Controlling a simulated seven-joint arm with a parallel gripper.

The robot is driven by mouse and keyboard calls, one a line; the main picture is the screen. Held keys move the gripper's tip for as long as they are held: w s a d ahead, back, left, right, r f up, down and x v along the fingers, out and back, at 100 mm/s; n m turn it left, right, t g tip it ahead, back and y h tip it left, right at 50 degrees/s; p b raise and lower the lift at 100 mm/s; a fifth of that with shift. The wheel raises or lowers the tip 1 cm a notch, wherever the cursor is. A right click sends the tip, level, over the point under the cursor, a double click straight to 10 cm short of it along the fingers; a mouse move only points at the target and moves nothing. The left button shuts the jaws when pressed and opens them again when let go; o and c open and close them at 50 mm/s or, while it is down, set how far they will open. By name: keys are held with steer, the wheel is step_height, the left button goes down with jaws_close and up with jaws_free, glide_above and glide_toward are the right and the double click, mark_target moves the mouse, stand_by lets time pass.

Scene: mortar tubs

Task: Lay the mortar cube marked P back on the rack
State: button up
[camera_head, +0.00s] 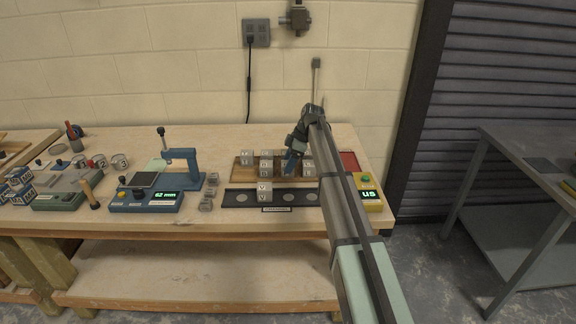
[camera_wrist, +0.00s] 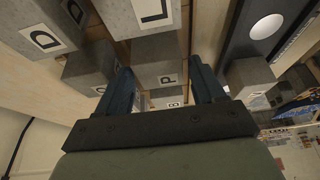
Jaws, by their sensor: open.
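My gripper (camera_head: 291,163) is over the wooden rack (camera_head: 243,175) in the camera_head view, pointing down among the grey cubes. In the camera_wrist view my gripper (camera_wrist: 165,90) has its two dark fingers apart. A grey cube (camera_wrist: 160,50) with a small white label shows between and beyond the fingers. A smaller cube (camera_wrist: 164,94) lies farther in the gap; its label looks like a P, but it is too small to be sure. I cannot tell whether either cube touches a finger. My arm hides part of the rack's right side.
A dark strip (camera_head: 238,198) with pale discs lies in front of the rack, with a cube marked V (camera_head: 265,188) on it. A yellow device (camera_head: 371,197) stands right.

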steer(key=v, duration=1)
steer(key=shift+r, duration=0.15)
